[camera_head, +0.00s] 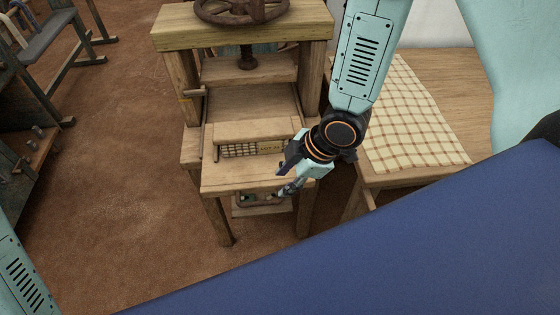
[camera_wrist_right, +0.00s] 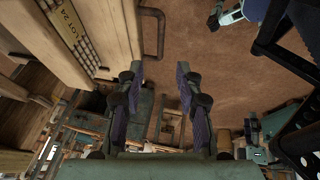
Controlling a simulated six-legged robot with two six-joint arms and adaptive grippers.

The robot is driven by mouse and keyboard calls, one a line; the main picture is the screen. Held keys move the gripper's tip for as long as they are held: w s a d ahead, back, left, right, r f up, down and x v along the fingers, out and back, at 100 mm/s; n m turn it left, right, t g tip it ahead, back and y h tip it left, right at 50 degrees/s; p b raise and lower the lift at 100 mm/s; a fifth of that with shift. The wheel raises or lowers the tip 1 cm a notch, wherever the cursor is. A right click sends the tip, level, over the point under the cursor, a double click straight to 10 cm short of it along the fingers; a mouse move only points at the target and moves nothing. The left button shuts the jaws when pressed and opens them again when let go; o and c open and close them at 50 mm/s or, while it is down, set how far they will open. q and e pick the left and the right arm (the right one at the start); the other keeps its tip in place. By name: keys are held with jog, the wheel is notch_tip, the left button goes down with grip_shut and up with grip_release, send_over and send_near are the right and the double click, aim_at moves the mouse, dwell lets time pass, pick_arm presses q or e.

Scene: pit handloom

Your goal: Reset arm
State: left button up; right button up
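My right arm reaches down from the top in the head view. Its gripper (camera_head: 286,178) is over the right front part of a wooden press's ledge (camera_head: 235,180). In the right wrist view the two fingers of this gripper (camera_wrist_right: 159,72) stand apart with nothing between them, brown floor showing through the gap. A teal link of my left arm (camera_head: 22,278) shows at the lower left of the head view; I cannot make out its gripper.
The wooden press (camera_head: 245,75) has a dark handwheel (camera_head: 242,10). A bench with checked cloth (camera_head: 415,125) is right. Brown floor (camera_head: 125,180) is clear at left.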

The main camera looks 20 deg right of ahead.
jog(key=s+d+f+m+g+h+b, duration=0.1)
jog(key=s+f+m+b, duration=0.3)
jog(key=s+f+m, duration=0.4)
jog(key=s+d+f+m+g+h+b, duration=0.2)
jog(key=s+d+f+m+b, duration=0.1)
jog(key=s+f+m, duration=0.4)
jog(key=s+d+f, duration=0.1)
jog(key=s+f, duration=0.2)
jog(key=s, duration=0.3)
jog(key=shift+s+d+f+m+h+b, duration=0.15)
jog(key=shift+s+d+m+h+b, duration=0.05)
jog(key=shift+d+m+h+b, duration=0.2)
